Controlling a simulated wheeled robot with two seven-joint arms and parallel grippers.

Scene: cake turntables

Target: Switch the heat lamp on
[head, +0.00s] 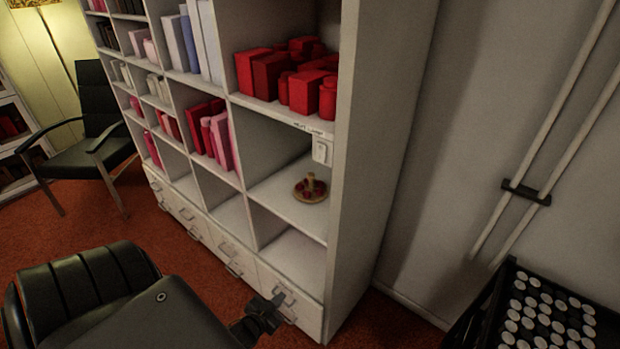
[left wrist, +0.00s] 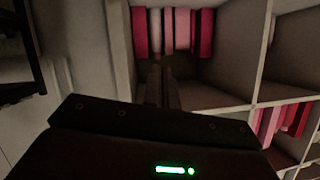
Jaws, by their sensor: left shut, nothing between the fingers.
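A white rocker switch (head: 320,150) is fixed under the shelf edge, at the right side of the white bookcase (head: 372,150). A small label above it seems to read "heat lamp". A round cake turntable (head: 311,190) with small red pieces stands in the compartment below the switch. My left gripper (head: 277,301) is shut and empty, low in front of the bookcase's bottom drawers, well below the switch. In the left wrist view its dark fingers (left wrist: 165,85) point toward a shelf compartment. The switch cannot be made out there. My right gripper is not in view.
Red boxes (head: 290,75) fill the compartment above the switch. Drawers (head: 285,295) with protruding handles line the bookcase's base. A dark crate with round black and white pieces (head: 530,315) stands at the lower right. A dark chair (head: 85,130) is at the left.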

